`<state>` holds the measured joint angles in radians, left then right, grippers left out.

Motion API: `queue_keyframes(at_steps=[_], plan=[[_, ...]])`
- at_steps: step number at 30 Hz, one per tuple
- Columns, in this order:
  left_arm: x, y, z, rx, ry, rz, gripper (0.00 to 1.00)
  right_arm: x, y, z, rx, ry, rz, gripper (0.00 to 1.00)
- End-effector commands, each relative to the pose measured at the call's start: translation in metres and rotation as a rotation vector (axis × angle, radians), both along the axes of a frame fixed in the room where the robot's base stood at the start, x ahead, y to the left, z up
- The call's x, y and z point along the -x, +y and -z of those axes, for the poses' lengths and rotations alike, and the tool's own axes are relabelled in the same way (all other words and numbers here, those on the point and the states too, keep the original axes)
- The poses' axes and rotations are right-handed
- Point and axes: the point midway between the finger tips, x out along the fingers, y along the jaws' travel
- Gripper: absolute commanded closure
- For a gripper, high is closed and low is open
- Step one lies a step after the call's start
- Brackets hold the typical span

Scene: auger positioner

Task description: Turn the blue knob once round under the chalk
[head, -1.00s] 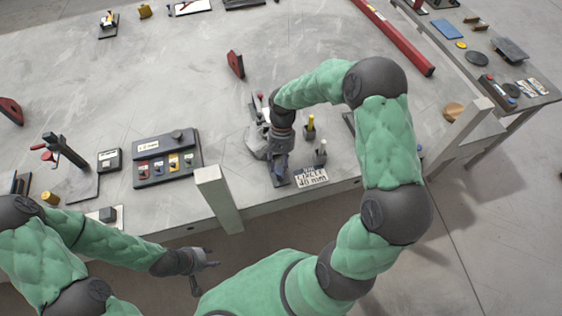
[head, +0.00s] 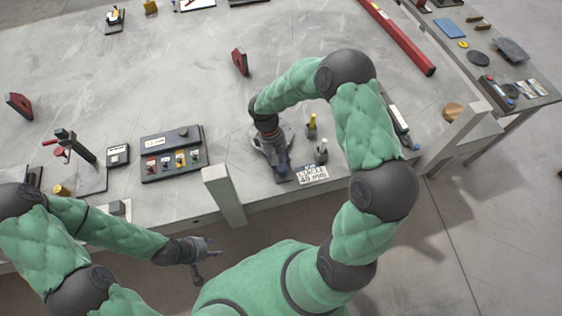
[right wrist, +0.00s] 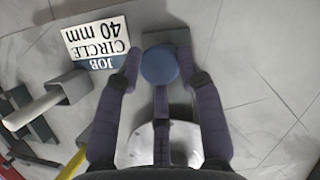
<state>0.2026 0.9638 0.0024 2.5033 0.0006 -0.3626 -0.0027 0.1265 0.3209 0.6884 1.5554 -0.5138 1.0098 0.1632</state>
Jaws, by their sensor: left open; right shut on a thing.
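The blue knob (right wrist: 160,64) is a round disc at the top middle of the right wrist view. My right gripper (right wrist: 159,72) is shut on it, with dark fingers on its left, right and near sides. In the head view my right gripper (head: 281,160) reaches down onto the grey device near the table's front edge and hides most of the knob. A yellow stick (head: 312,122) stands beside the device. My left gripper (head: 206,263) is open and empty, in front of the table.
A card reading "JOB CIRCLE 40 mm" (head: 312,174) lies by the knob. A control box (head: 174,157) and a clamp stand (head: 76,146) are to the left. A table leg post (head: 225,195) rises near my left gripper.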

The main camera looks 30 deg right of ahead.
Motion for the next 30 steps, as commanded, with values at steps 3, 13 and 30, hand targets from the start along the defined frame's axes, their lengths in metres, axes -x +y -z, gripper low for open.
queue_keyframes(at_steps=[3, 13, 30], plan=[[-0.0001, 0.0000, -0.0014, 0.000, 0.000, 0.000, 0.56, 0.0026, 0.0006, 0.0004, 0.001, 0.007, -0.030, 0.95], [0.0000, 0.0000, -0.0017, 0.000, 0.000, 0.000, 0.56, 0.0025, 0.0004, 0.0008, 0.001, 0.007, -0.051, 0.95], [-0.0001, 0.0000, -0.0017, 0.000, 0.000, 0.000, 0.56, 0.0009, 0.0004, 0.0003, 0.000, 0.003, -0.048, 0.38]])
